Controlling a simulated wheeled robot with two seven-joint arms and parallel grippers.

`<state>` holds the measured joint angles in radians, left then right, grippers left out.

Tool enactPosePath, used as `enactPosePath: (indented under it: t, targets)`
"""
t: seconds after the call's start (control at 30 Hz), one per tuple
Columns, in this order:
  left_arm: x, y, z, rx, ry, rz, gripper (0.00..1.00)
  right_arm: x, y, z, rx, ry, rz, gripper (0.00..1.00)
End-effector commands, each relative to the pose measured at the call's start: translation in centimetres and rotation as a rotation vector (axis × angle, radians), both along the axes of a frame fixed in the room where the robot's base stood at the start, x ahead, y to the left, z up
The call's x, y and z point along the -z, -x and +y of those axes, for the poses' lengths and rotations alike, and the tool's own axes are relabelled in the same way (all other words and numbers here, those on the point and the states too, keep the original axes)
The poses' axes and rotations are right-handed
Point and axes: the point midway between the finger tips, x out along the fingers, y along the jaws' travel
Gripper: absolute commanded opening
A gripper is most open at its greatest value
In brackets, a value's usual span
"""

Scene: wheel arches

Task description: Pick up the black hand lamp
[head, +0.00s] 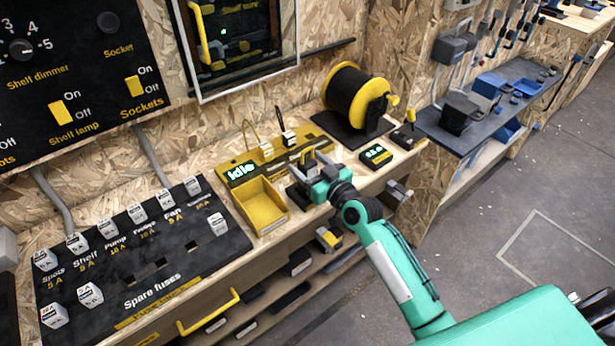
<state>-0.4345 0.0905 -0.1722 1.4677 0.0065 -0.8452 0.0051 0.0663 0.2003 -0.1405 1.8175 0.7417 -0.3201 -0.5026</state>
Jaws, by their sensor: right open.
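My right gripper (309,168) is open above the bench, between the yellow bin and the small green-lit display box. Its fingers are small and partly covered by its own teal wrist. Dark parts show around the fingers, and I cannot tell whether any of them belong to the black hand lamp. I cannot pick out the lamp for certain. A small black item with a yellow upright part (408,132) stands at the bench's right end, apart from the gripper. My left gripper is not in view.
A yellow bin (262,206) stands left of the gripper, beside a yellow board with a lit "Idle" display (241,172). A black and yellow cable reel (357,96) stands behind. The display box (376,155) is to the right. A fuse panel (135,255) fills the left.

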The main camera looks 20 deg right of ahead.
Motion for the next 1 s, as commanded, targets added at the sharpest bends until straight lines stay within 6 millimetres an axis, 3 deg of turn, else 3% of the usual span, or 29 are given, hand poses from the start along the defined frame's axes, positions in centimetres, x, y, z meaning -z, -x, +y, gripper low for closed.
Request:
enactPosePath:
  t: [0.2,0.47,0.8,1.0]
  targets:
    - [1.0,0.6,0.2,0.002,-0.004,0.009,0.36,0.0,-2.2,0.9,0.000,0.001,0.000,0.65]
    - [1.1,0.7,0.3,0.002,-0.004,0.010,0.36,0.0,-2.4,0.9,0.000,0.001,0.000,0.65]
    - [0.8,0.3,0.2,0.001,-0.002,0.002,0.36,0.0,-2.3,0.9,0.000,0.001,0.000,0.00]
    - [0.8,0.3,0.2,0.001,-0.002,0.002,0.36,0.0,-2.4,0.9,0.000,0.002,-0.002,0.00]
